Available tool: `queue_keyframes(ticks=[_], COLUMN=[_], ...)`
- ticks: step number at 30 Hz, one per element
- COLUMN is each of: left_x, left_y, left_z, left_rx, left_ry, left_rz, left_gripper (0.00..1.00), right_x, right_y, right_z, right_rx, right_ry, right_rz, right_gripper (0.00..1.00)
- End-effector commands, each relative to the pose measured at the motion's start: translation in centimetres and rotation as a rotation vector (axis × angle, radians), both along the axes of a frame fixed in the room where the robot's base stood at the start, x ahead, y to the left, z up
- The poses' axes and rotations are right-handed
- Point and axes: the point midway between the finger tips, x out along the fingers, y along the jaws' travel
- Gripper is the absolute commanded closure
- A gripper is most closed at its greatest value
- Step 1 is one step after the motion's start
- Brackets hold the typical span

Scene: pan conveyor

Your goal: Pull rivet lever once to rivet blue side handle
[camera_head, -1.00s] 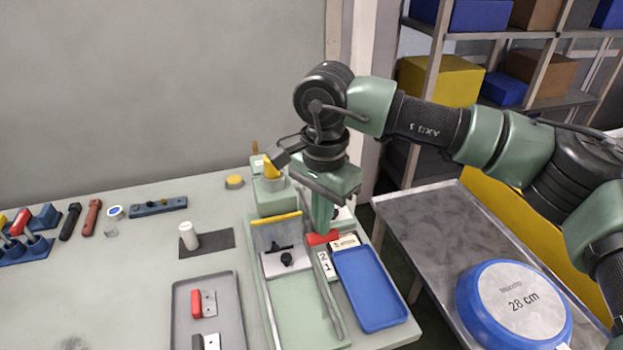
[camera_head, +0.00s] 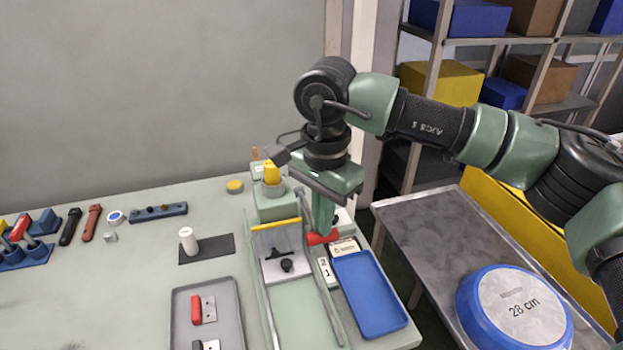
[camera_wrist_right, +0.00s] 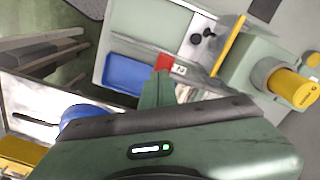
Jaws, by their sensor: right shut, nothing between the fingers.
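The green press (camera_head: 270,205) with a yellow cylinder (camera_head: 272,172) on top stands at the back of the fixture. A red lever-like part (camera_head: 322,238) is beside the fixture's right rail, and it also shows in the wrist view (camera_wrist_right: 165,63). My right gripper (camera_head: 322,230) points down with its fingers shut and empty. Its tips (camera_wrist_right: 159,74) are right at the red part; whether they touch it I cannot tell. A metal plate with a black knob (camera_head: 286,265) lies in the fixture. No blue side handle is clearly visible there. My left gripper is out of view.
A blue tray (camera_head: 370,295) lies right of the fixture. A grey tray (camera_head: 235,310) with red and black handles is at left. A blue round pan marked 28 cm (camera_head: 515,305) sits on the metal side table (camera_head: 430,230). Loose tools lie at the far left.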

Motion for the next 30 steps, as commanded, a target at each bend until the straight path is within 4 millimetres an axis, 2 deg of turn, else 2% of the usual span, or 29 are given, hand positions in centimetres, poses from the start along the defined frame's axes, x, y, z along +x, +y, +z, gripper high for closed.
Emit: queue_keyframes(ticks=[21, 30], left_x=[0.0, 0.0], left_y=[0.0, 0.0], left_z=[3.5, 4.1], left_rx=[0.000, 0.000], left_ry=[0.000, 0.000], left_rz=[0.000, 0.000], left_gripper=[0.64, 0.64], right_x=[0.0, -0.1], right_y=[0.0, 0.0], right_z=[6.0, 7.1], right_rx=[-0.001, 0.000], right_ry=[0.001, 0.000], right_rz=[0.001, 0.001], right_gripper=[1.00, 1.00])
